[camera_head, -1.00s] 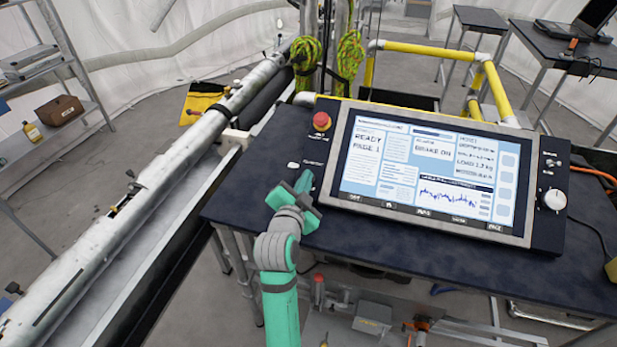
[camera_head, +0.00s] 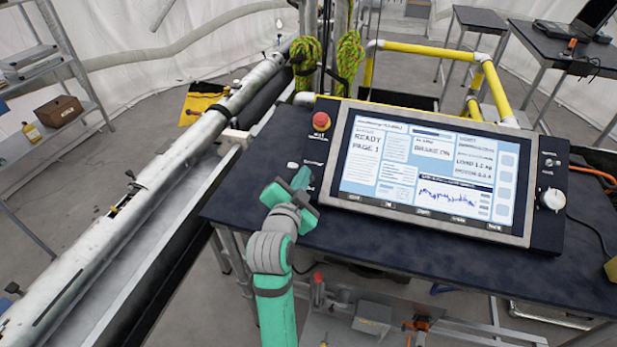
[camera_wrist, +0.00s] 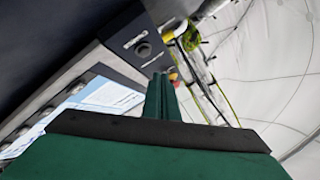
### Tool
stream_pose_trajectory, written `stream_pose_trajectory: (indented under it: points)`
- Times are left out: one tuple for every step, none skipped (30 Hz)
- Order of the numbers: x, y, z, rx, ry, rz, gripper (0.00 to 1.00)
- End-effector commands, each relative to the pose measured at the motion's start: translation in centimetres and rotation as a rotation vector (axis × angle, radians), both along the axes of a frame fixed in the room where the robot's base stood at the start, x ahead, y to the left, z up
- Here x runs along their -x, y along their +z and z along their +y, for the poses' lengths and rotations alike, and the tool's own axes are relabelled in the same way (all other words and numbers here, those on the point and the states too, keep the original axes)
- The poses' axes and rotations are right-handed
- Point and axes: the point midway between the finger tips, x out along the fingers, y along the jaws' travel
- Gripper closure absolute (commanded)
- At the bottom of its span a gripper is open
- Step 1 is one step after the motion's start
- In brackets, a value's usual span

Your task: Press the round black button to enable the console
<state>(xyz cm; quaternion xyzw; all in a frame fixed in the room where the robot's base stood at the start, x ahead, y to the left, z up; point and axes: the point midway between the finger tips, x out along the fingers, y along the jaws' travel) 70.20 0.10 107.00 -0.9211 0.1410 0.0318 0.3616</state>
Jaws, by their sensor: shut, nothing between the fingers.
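The console (camera_head: 430,215) lies tilted on the dark table, its lit screen reading "READY PAGE 1" and "BRAKE ON". In the wrist view a round black button (camera_wrist: 143,50) shows on the console's dark side panel, beside a small white label. In the head view my gripper covers the button's area. My green gripper (camera_head: 302,180) is shut and empty at the console's left edge, below the red button. In the wrist view its fingertips (camera_wrist: 160,78) are close to the black button, slightly lower right of it in the picture. I cannot tell any contact.
A red mushroom button (camera_head: 321,121) sits at the console's upper left corner, and a white knob (camera_head: 552,200) at its right. The bare dark table (camera_head: 245,195) is free to the left. A long metal tube (camera_head: 140,190) runs beside the table.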

Motion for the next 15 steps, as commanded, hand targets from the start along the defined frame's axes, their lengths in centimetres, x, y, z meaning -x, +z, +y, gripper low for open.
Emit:
stream_pose_trajectory:
  points:
    - [0.2, 0.4, 0.1, -0.001, 0.000, -0.002, 1.00]
    - [0.4, 0.6, 0.2, 0.000, 0.001, -0.001, 1.00]
    - [0.5, 1.0, 0.2, 0.000, 0.001, -0.002, 1.00]
    - [0.7, 1.2, 0.3, 0.000, 0.001, -0.002, 1.00]
    - [0.8, 1.4, 0.3, 0.000, 0.001, -0.002, 1.00]
    - [1.0, 1.6, 0.4, 0.001, 0.001, 0.000, 1.00]
    - [1.1, 1.7, 0.4, 0.001, 0.001, 0.000, 1.00]
    - [1.1, 1.8, 0.4, 0.001, 0.001, 0.000, 1.00]
    - [1.2, 1.9, 0.5, 0.001, 0.001, 0.000, 1.00]
    - [1.3, 2.0, 0.5, 0.001, 0.001, 0.000, 1.00]
    - [1.3, 2.0, 0.5, 0.001, 0.001, 0.000, 1.00]
    - [1.4, 2.0, 0.5, 0.001, 0.000, 0.000, 1.00]
    - [1.4, 2.0, 0.5, 0.001, 0.000, 0.000, 1.00]
    - [1.4, 2.0, 0.5, 0.001, 0.000, 0.000, 1.00]
    - [1.4, 2.0, 0.5, 0.001, 0.000, 0.000, 1.00]
